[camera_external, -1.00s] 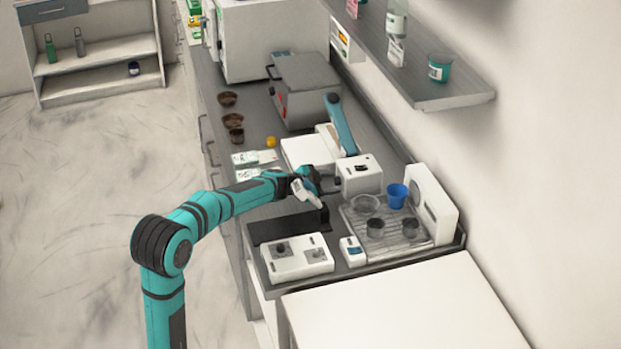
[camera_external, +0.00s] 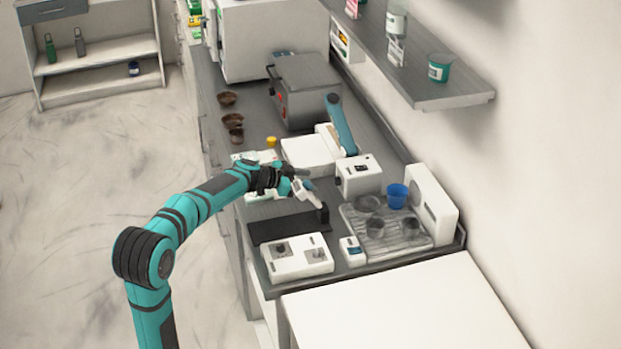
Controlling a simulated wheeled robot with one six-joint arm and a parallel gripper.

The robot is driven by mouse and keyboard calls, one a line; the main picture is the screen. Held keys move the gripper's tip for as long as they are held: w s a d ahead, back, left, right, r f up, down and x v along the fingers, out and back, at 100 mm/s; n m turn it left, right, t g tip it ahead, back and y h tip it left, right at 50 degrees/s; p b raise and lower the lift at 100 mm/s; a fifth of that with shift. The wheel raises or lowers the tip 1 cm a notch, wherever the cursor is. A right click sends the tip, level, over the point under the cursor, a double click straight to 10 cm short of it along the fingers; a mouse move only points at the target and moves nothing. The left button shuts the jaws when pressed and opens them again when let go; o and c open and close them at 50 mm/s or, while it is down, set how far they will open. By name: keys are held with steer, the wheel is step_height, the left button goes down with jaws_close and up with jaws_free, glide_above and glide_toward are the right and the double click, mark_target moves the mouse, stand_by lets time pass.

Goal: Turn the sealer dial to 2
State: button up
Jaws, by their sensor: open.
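No dial reading is legible in this view, and I cannot tell for sure which device is the sealer. A white device with a raised blue lever (camera_external: 310,152) stands mid-counter. A small white box (camera_external: 358,176) with a dark detail on top stands just in front of it. A white box with two dark knobs (camera_external: 297,262) sits near the counter's front end. My gripper (camera_external: 299,176) is open, over the counter to the left of the small white box and apart from it. Its fingers are small and partly hidden beside a white handpiece (camera_external: 306,193).
The handpiece rests by a black stand (camera_external: 285,228). A grey box-shaped device (camera_external: 307,90) is further back. A wall shelf (camera_external: 450,98) overhangs the right side.

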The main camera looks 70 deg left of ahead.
steer(key=v, duration=0.8)
step_height(320, 180, up, 15)
steer(key=w+d+r+m+t, duration=0.1)
steer(key=w+d+r+t, duration=0.1)
steer(key=d+r, duration=0.3)
steer(key=d, duration=0.2)
steer(key=shift+w+d, duration=0.3)
steer(key=shift+w, duration=0.05)
